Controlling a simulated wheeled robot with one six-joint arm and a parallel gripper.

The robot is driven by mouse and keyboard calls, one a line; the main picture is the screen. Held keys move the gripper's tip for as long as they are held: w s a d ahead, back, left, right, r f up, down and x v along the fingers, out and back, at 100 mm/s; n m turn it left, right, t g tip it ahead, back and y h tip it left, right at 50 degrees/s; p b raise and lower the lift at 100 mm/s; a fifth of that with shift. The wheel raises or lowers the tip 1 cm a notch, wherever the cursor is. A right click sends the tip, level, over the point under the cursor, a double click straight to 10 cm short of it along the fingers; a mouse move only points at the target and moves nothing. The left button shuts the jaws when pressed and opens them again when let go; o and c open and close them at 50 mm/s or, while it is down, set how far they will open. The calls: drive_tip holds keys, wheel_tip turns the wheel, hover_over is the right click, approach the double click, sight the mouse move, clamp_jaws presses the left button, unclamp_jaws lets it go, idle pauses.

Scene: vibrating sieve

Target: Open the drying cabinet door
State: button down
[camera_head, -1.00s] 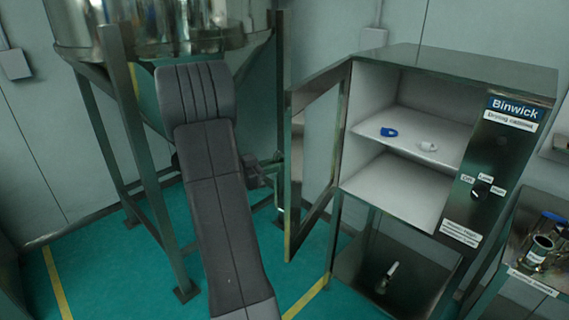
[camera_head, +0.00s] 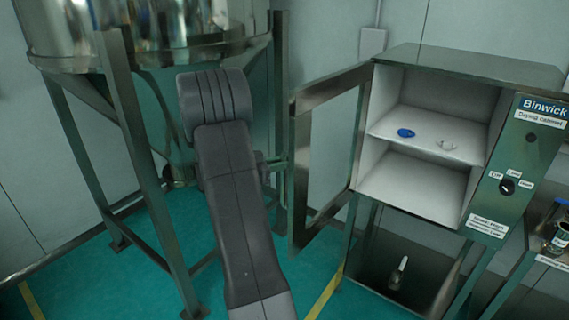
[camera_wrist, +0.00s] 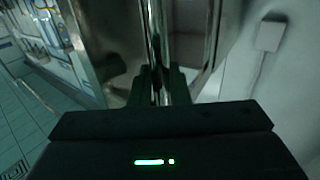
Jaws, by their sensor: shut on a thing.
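The drying cabinet (camera_head: 480,62) is a metal box with two white shelf levels, labelled Binwick, at the right of the head view. Its door (camera_head: 299,185), a metal frame with a see-through pane, stands wide open, swung out to the left. My gripper (camera_wrist: 158,88) is shut on an upright metal bar (camera_wrist: 157,35) in the wrist view, which appears to be the door's handle. In the head view my arm hides most of the gripper, beside the door's outer edge.
A blue item (camera_head: 405,133) and a white item (camera_head: 446,145) lie on the upper shelf. A large steel vessel on legs (camera_head: 120,130) stands close on the left. A side table (camera_head: 548,262) stands at the right. Green floor shows between vessel and cabinet.

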drive_tip(key=shift+r, duration=0.1)
drive_tip(key=c, duration=1.4)
unclamp_jaws()
drive_tip(key=shift+d, duration=0.15)
drive_tip(key=shift+c, duration=0.2)
drive_tip(key=b+v, duration=0.3)
drive_tip(key=v, duration=1.1)
drive_tip(key=shift+d, duration=0.1)
drive_tip(key=p+x, duration=0.3)
drive_tip(key=x, duration=1)
drive_tip(key=shift+w+d, duration=0.15)
drive_tip(key=shift+d, duration=0.2)
